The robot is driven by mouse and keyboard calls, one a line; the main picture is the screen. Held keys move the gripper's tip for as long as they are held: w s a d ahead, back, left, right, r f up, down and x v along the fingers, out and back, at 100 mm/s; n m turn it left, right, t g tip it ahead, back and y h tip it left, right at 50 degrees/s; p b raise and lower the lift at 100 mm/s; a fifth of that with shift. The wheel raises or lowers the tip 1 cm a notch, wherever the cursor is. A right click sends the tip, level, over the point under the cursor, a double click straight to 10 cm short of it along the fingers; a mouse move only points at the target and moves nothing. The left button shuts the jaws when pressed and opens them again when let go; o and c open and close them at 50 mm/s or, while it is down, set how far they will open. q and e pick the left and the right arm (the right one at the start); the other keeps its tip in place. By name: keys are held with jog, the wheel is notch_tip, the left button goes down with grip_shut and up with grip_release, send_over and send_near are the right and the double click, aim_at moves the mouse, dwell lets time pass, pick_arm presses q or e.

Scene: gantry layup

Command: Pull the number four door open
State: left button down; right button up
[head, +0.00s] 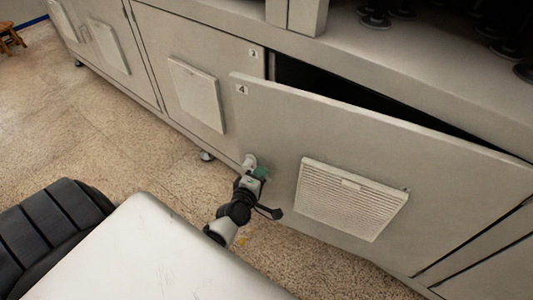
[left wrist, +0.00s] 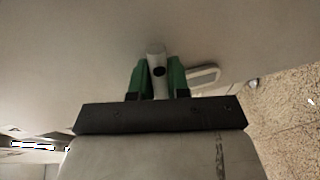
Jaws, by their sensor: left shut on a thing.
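The number four door (head: 280,130) is a beige cabinet panel with a small "4" label at its upper left corner. It stands partly open, with a dark gap along its top and its left edge out from the cabinet. Its pale knob (head: 249,161) is low near that left edge. My left gripper (head: 260,173), with green fingers, is shut on the knob. In the left wrist view the green fingers (left wrist: 158,78) sit on both sides of the light knob (left wrist: 155,62), against the door's face. My right gripper is not in view.
A louvred vent (head: 350,198) is on the door. The neighbouring door (head: 205,60), with its own vent, is closed to the left. A caster (head: 206,155) shows under the cabinet. Speckled floor (head: 140,160) is clear in front, and a wooden stool (head: 10,38) stands far left.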

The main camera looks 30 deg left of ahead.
pick_arm(q)
jog(key=s+d+n+g+y+p, duration=0.1)
jog(key=s+d+n+y+p, duration=0.1)
jog(key=s, duration=1.1)
jog(key=shift+d+n+y+p, duration=0.3)
jog(key=shift+d+y, duration=0.4)
jog(key=shift+d, duration=0.55)
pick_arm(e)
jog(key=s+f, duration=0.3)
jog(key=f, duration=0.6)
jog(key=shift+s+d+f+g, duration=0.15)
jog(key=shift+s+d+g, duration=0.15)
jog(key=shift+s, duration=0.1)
pick_arm(q)
jog(key=shift+f, duration=0.1)
jog(key=c, duration=1.1)
grip_release()
jog(key=v, duration=1)
jog(key=shift+s+p, duration=0.3)
jog(key=shift+s, duration=0.05)
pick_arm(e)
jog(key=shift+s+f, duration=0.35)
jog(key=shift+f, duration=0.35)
pick_arm(q)
jog(key=shift+d, duration=0.1)
